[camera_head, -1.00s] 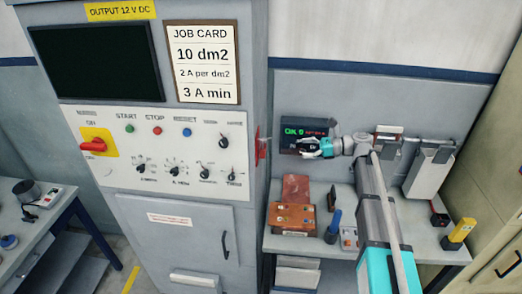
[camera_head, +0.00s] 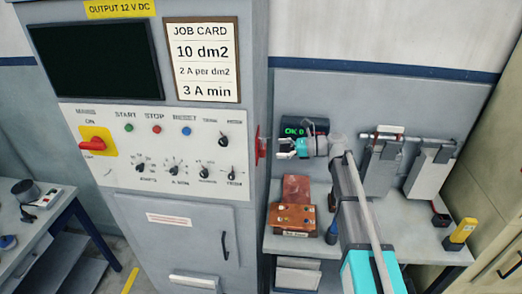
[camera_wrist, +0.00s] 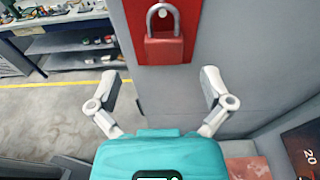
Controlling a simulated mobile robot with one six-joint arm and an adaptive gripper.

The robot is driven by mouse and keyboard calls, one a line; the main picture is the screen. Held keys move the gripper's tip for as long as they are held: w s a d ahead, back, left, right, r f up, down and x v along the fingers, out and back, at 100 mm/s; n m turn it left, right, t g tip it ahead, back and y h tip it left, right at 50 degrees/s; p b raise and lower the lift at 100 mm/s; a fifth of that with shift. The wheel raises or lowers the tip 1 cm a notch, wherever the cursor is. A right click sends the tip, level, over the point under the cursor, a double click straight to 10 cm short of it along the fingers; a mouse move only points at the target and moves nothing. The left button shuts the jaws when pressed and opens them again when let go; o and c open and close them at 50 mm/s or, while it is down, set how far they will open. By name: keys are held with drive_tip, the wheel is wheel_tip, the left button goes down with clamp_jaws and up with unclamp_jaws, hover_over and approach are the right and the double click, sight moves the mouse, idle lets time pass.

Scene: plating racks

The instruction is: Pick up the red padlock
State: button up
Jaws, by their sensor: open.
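The red padlock (camera_wrist: 164,50) hangs in the wrist view, its grey shackle up, against a red plate (camera_wrist: 149,74) on the side of the grey cabinet. In the head view that spot shows only as a small red patch (camera_head: 261,147) on the cabinet's right side, seen edge-on. My gripper (camera_head: 280,147) is just right of the patch, pointing left at it. In the wrist view the two fingers of my gripper (camera_wrist: 158,82) are spread wide and empty. The padlock lies beyond and between them, apart from both.
The control cabinet (camera_head: 160,212) stands left of my gripper. Grey plates (camera_head: 428,173) hang from a rail behind. A dark display (camera_head: 305,127) stands behind my gripper.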

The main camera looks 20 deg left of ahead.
sight(265, 146)
drive_tip(key=shift+b+x, duration=0.3)
drive_tip(key=shift+x, duration=2.3)
drive_tip(key=shift+w+r, duration=0.1)
drive_tip(key=shift+c, duration=0.3)
drive_tip(key=c, duration=1.3)
drive_tip(key=shift+r, duration=0.1)
drive_tip(key=shift+r+p, duration=0.9)
drive_tip(key=shift+p, duration=0.1)
drive_tip(key=f+v, duration=0.1)
drive_tip(key=v, duration=0.5)
drive_tip(key=f+v, duration=0.1)
drive_tip(key=v, duration=0.4)
drive_tip(key=f+v, duration=0.1)
drive_tip(key=v, duration=0.5)
drive_tip(key=shift+w+d, duration=0.25)
drive_tip(key=shift+d, duration=0.25)
